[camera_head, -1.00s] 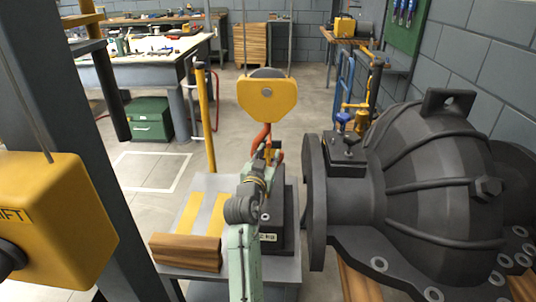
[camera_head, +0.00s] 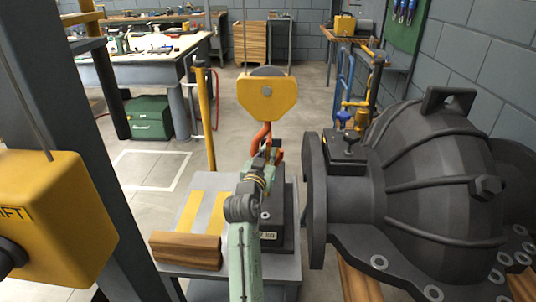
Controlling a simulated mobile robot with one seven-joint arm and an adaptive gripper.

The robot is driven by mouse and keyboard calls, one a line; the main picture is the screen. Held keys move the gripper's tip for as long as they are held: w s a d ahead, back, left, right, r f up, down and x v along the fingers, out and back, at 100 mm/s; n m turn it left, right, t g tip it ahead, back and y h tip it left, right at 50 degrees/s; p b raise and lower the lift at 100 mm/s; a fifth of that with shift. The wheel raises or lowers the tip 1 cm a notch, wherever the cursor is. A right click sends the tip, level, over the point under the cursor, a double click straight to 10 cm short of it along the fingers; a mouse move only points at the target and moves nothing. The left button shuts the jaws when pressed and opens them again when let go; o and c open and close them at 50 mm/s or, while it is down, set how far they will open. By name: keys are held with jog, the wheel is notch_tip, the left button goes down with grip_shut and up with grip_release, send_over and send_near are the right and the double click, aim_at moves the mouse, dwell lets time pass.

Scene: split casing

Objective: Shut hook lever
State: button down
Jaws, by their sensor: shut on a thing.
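An orange hook (camera_head: 262,137) hangs under the yellow hook block (camera_head: 267,97), in the middle of the head view. My gripper (camera_head: 268,154) is at the lower part of the hook and looks shut there. The hook lever is too small and too covered by my gripper and arm to make out clearly. A dark block (camera_head: 277,215) with a light label stands on the grey cart (camera_head: 180,258) just below the hook. My arm covers the left side of this block. Whether the hook passes through a ring on the block cannot be told.
A large dark casing (camera_head: 425,190) stands close on the right, with a flange facing the cart. A wooden block (camera_head: 186,251) lies at the cart's front left. A yellow control box (camera_head: 50,220) and a grey post (camera_head: 95,150) fill the left.

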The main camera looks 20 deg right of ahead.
jog(key=shift+s+d+r+n+t+p, duration=0.15)
jog(key=shift+d+n+t, duration=0.15)
jog(key=shift+n, duration=0.85)
jog(key=shift+s+d+r+n+t+p, duration=0.15)
jog(key=shift+d+n, duration=0.3)
jog(key=shift+n, duration=0.75)
jog(key=shift+s+d+n+t, duration=0.15)
jog(key=shift+d+n+t, duration=0.15)
jog(key=shift+n, duration=0.85)
jog(key=shift+d, duration=0.1)
jog(key=c, duration=1.7)
grip_release()
jog(key=v, duration=1.2)
jog(key=shift+f, duration=0.1)
